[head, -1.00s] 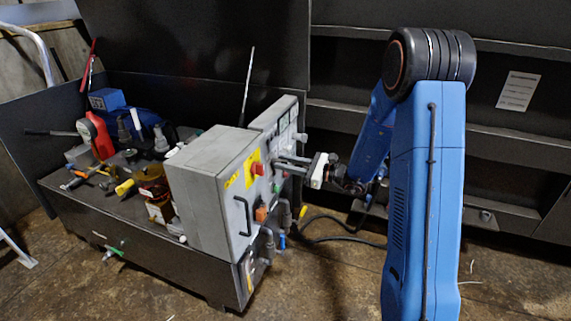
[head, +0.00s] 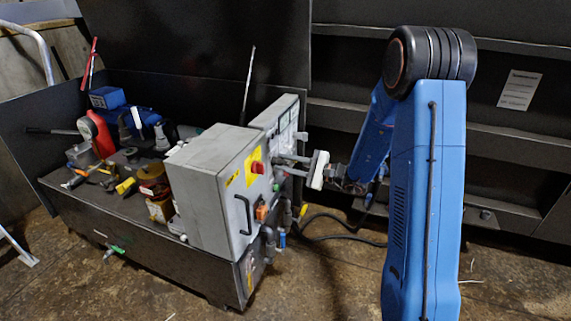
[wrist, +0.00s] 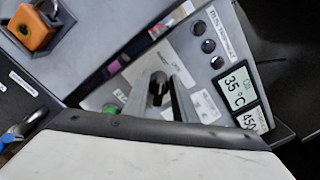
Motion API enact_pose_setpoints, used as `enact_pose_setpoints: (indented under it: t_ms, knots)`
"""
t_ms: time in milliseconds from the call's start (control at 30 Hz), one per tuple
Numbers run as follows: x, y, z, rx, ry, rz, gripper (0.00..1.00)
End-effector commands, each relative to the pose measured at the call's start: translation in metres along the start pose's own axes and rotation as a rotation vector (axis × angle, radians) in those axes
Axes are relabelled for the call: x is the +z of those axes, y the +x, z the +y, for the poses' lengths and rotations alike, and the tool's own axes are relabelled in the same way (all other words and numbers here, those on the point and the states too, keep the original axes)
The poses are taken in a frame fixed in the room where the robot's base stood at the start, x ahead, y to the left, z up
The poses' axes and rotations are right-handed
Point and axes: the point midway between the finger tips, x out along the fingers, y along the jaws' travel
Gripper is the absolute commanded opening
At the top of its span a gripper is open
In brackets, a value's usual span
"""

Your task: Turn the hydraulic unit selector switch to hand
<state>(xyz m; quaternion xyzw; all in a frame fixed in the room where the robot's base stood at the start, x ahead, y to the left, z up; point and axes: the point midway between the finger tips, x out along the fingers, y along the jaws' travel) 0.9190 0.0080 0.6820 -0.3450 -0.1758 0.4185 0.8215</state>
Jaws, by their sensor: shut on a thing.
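A small black selector switch (wrist: 158,88) shows in the wrist view on a grey control panel (wrist: 205,72). My gripper (wrist: 160,92) reaches to the panel, with one finger on each side of the knob, shut on it. The knob's position marks are not readable. In the head view, my gripper (head: 282,164) comes from the right, its fingers against the panel side of the grey electrical cabinet (head: 215,185). The switch itself is hidden there by the fingers.
The wrist view shows a green button (wrist: 110,108), a digital display (wrist: 236,88), dark round buttons (wrist: 208,46) and an orange switch (wrist: 35,28) close by. In the head view, a red knob (head: 257,168) and a black handle (head: 243,214) project from the cabinet. Cables lie on the floor.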

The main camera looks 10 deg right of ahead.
Motion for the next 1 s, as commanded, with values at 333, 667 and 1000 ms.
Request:
enact_pose_setpoints:
  t_ms: [333,667,1000]
  knots:
    - [0.000,0.000,0.001,0.001,-0.005,0.000,0.02]
    - [0.000,0.000,0.001,0.001,-0.005,0.000,0.29]
    - [-0.001,-0.027,0.000,-0.002,-0.004,0.003,0.29]
